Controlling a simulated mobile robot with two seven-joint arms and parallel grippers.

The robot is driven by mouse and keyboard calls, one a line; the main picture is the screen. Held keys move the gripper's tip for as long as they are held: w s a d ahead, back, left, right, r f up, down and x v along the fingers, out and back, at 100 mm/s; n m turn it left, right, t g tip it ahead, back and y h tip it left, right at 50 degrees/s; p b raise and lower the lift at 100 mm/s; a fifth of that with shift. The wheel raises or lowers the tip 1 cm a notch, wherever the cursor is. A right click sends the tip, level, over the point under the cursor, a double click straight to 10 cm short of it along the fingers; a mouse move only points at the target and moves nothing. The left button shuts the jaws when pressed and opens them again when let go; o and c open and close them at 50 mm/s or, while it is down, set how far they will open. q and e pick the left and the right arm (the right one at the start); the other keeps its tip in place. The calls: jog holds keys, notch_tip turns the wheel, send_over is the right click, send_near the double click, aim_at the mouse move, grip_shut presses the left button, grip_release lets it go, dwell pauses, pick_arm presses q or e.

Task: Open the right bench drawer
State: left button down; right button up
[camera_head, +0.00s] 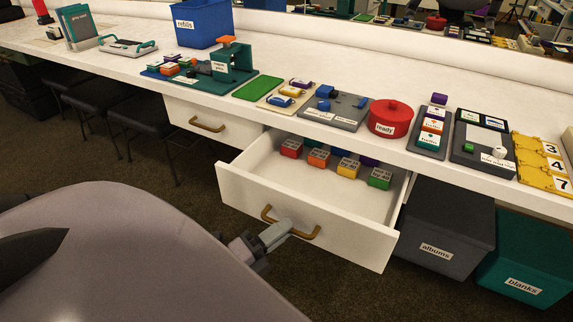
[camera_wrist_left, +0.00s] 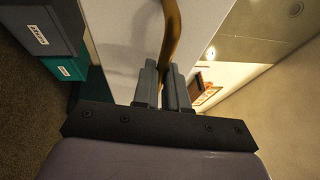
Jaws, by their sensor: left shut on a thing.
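The right bench drawer (camera_head: 300,215) is pulled well out from under the white bench in the head view. Inside it lie several small labelled blocks in red, orange, yellow, purple and green. Its curved brass handle (camera_head: 306,233) is on the front panel. My left gripper (camera_head: 278,232) is shut on this handle near its middle. In the left wrist view the two grey fingers (camera_wrist_left: 167,78) close around the brass handle (camera_wrist_left: 172,32) against the white drawer front. The right gripper is not in view.
The left bench drawer (camera_head: 208,122) is closed. Below the bench at right stand a grey albums bin (camera_head: 448,215) and a teal blanks bin (camera_head: 530,245). Black stools (camera_head: 140,112) stand at left. The bench top (camera_head: 330,82) carries several props, including a red pot (camera_head: 390,112).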

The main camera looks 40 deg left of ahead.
pick_arm(q)
jog(key=shift+s, duration=0.1)
jog(key=c, duration=1.2)
grip_release()
jog(key=v, duration=0.7)
